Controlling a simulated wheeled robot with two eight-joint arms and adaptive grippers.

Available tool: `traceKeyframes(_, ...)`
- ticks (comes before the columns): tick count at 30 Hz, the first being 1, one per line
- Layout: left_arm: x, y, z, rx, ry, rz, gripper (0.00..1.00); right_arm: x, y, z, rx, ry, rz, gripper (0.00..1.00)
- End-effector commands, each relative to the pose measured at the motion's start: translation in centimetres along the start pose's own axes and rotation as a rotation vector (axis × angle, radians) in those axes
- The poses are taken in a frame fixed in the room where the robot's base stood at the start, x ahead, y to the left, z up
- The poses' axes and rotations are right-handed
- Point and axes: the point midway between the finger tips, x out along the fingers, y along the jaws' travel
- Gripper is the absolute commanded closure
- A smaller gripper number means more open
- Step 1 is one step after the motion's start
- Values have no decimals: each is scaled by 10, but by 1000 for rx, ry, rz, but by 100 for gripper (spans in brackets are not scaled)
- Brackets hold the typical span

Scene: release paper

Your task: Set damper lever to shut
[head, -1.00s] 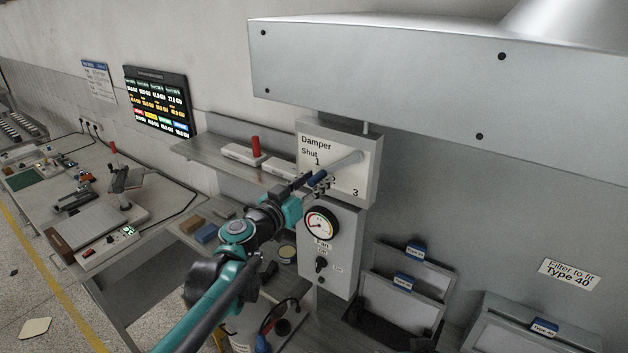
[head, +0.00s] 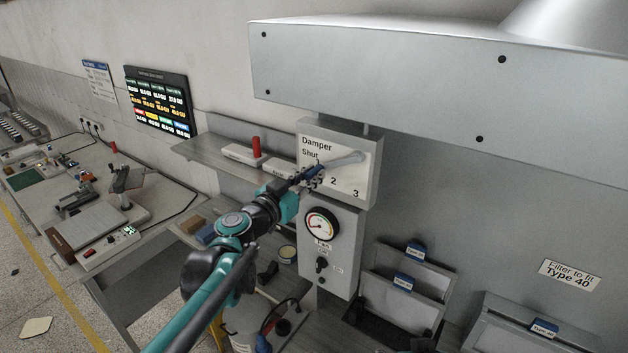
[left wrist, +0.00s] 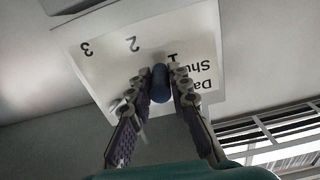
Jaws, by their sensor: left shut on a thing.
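The damper panel (head: 366,180) is a pale box on the wall, marked Damper, Shut, 1, 2 and 3; it also shows upside down in the left wrist view (left wrist: 95,65). Its lever (head: 345,160) is a grey bar that slants down and left to a dark blue grip. My left gripper (head: 312,176) is shut on the blue grip (left wrist: 160,84), one finger on each side. The grip end lies near the 1 and Shut marks; the 2 and 3 are uncovered. The fingers partly hide the 1. My right gripper is not in view.
A fan box with a gauge (head: 320,223) and knob (head: 321,264) hangs just below the panel. A shelf (head: 196,148) with a red cylinder (head: 256,147) is to the left. A large hood (head: 400,85) overhangs above. Filter trays (head: 420,270) stand lower right.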

Motion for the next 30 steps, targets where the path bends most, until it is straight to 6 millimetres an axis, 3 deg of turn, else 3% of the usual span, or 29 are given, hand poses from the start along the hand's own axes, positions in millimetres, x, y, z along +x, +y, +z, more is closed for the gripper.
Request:
traceKeyframes(15, 0, -17, -39, 386, 0, -1, 100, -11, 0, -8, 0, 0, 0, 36)
traceKeyframes(30, 0, -18, -53, 528, 1, -1, 100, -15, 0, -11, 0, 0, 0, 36)
